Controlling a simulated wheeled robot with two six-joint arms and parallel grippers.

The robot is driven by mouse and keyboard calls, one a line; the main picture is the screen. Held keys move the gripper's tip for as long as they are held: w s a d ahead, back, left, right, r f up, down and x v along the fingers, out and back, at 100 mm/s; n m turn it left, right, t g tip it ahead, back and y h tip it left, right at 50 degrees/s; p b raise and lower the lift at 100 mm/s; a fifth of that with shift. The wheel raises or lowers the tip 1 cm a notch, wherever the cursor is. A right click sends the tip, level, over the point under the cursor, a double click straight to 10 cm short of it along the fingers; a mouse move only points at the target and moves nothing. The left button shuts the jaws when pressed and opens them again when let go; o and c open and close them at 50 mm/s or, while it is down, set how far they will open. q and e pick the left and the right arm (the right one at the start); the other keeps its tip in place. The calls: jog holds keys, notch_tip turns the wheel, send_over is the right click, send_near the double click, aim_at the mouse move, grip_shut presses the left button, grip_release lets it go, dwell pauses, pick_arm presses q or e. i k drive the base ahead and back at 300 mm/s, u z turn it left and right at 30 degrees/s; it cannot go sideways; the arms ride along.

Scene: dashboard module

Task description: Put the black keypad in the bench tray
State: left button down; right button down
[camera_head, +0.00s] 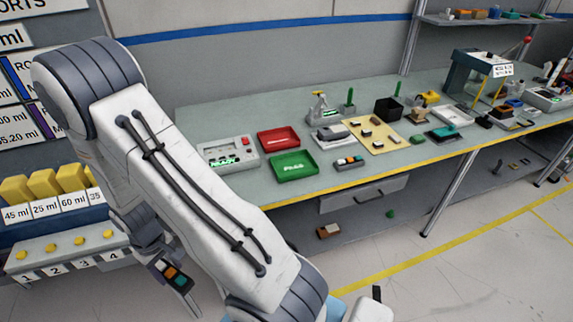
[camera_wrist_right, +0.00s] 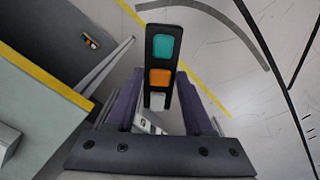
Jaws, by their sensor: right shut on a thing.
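The black keypad (camera_head: 171,273) has a teal, an orange and a white button. My right gripper (camera_head: 160,258) is shut on one end of it, left of the bench and apart from it. In the right wrist view the keypad (camera_wrist_right: 160,55) stands out lengthwise between the fingers of the gripper (camera_wrist_right: 157,105), with floor behind it. On the bench are a red tray (camera_head: 262,143) and a green tray (camera_head: 278,168), and I cannot tell which tray is the bench tray. My left gripper is not identifiable in these views.
The workbench (camera_head: 225,110) has a yellow front edge. A similar button module (camera_head: 348,162) lies near that edge, right of the green tray. A beige board (camera_head: 380,147) with small parts and a black box (camera_head: 388,110) stand farther right. A dispenser rack (camera_head: 60,250) stands left.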

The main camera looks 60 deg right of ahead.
aim_at(294, 167)
jog(key=z, duration=1.4)
